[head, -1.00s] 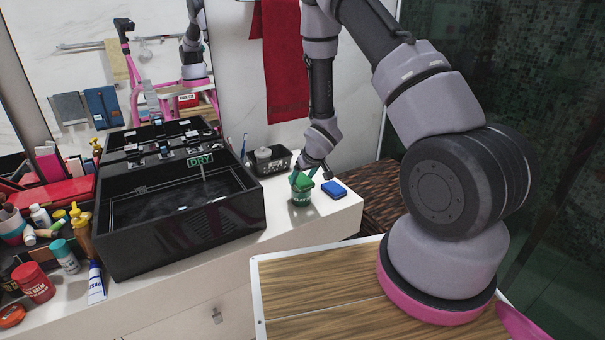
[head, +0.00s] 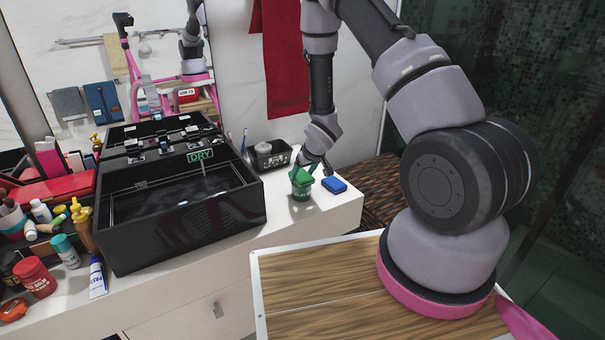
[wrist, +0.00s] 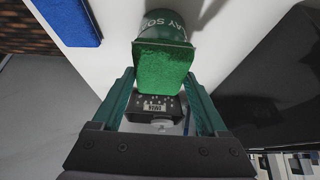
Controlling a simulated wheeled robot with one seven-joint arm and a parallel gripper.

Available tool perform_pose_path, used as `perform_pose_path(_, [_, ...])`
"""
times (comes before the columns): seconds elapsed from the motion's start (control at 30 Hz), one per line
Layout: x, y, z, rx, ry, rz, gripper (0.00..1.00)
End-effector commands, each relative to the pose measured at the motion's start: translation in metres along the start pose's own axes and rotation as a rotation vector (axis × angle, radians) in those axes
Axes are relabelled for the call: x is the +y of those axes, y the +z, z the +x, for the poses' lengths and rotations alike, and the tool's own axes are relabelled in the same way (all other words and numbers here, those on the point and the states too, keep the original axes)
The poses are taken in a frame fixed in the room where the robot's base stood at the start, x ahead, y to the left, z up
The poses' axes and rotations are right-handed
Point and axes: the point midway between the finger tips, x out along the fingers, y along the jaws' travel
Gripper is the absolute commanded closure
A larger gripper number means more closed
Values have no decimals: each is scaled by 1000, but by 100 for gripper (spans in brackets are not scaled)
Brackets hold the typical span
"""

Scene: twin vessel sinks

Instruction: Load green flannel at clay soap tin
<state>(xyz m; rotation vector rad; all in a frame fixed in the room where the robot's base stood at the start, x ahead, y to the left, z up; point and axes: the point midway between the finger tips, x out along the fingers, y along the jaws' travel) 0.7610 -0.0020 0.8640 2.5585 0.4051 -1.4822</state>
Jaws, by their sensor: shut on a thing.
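The clay soap tin (head: 301,193) is a small dark green pot with pale lettering, upright near the counter's right end. It also shows at the top of the wrist view (wrist: 165,22), lettering partly visible. The green flannel (wrist: 163,66) is a bright green block at the tin's mouth, between my fingers. In the head view the flannel (head: 302,175) is over the tin's top. I cannot tell how far it sits inside. My gripper (wrist: 163,78) is shut on the flannel, its teal fingers on either side. The tin's inside is hidden.
A blue block (head: 334,185) lies just right of the tin. A black tray (head: 268,156) with a white-grey item stands behind. The black sink (head: 180,222) marked DRY is to the left. The counter's front edge is close to the tin.

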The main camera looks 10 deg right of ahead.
Motion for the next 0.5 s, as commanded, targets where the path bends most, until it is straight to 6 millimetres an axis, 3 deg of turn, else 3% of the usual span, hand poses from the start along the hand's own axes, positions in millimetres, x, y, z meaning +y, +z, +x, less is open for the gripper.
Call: perform_pose_path(0.5, [0,3,6,0,0,0,68])
